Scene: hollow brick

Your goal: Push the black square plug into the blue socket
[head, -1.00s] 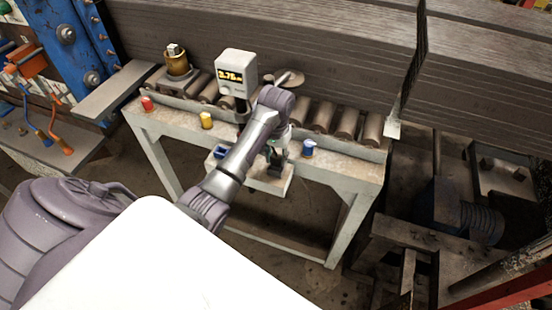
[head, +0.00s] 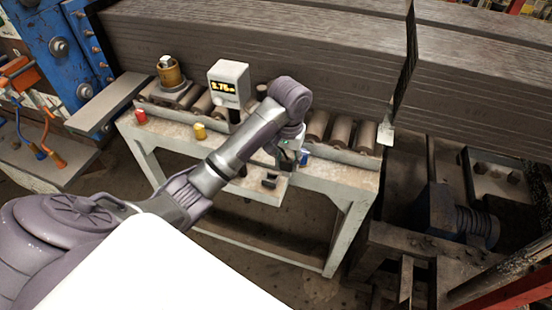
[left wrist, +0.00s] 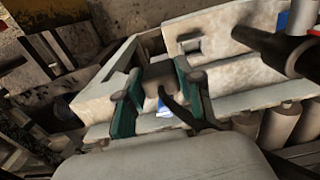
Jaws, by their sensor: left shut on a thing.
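My left gripper (head: 287,152) is over the right part of the bench. In the left wrist view its teal fingers (left wrist: 157,92) are closed on a dark block, which looks like the black square plug (left wrist: 160,76). The plug is hard to make out in the head view. A blue patch at the upper right edge of the left wrist view looks like the blue socket (left wrist: 282,20), on the pale front ledge and apart from the plug. In the head view my arm hides that spot. My right gripper is not in view.
The front ledge has a dark square recess (head: 270,180). A blue cylinder (head: 304,155) stands close by my left gripper. Red (head: 141,117) and yellow (head: 199,131) pieces stand left on the bench (head: 335,180). A display box (head: 229,82) and rollers (head: 340,130) are behind.

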